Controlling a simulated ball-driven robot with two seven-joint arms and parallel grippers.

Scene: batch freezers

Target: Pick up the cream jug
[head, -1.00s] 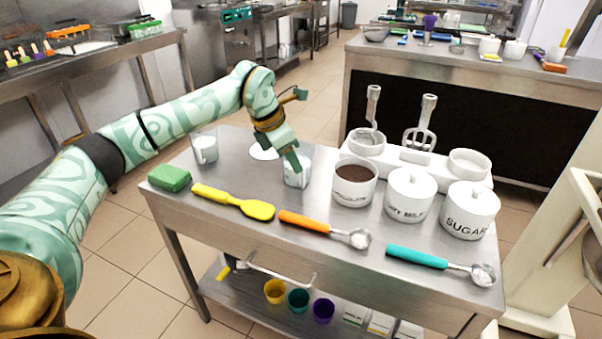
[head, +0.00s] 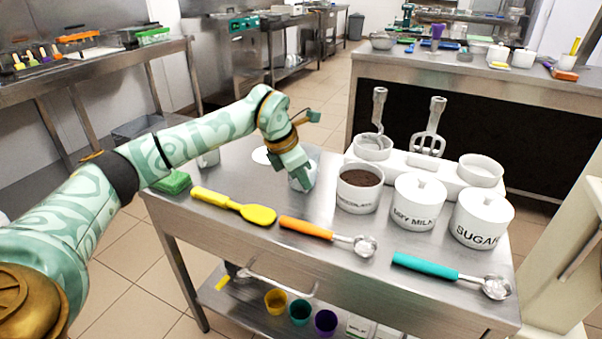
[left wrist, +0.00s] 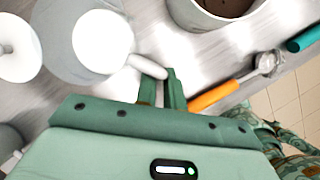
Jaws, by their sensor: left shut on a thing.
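The cream jug (head: 297,183) is a small pale vessel standing on the steel table, partly hidden behind my left gripper (head: 303,172). In the left wrist view the jug (left wrist: 62,62) is seen from above with white contents, and its handle (left wrist: 143,66) points toward my fingers. My left gripper (left wrist: 162,88) is shut on the handle. Any gap between the jug and the table cannot be made out. My right gripper is not in view.
A brown-filled pot (head: 358,198), a dry milk pot (head: 416,213) and a sugar pot (head: 481,221) stand to the right. A yellow spatula (head: 232,206) and an orange-handled scoop (head: 305,227) lie in front. A similar pale vessel (head: 209,158) is half hidden behind my arm.

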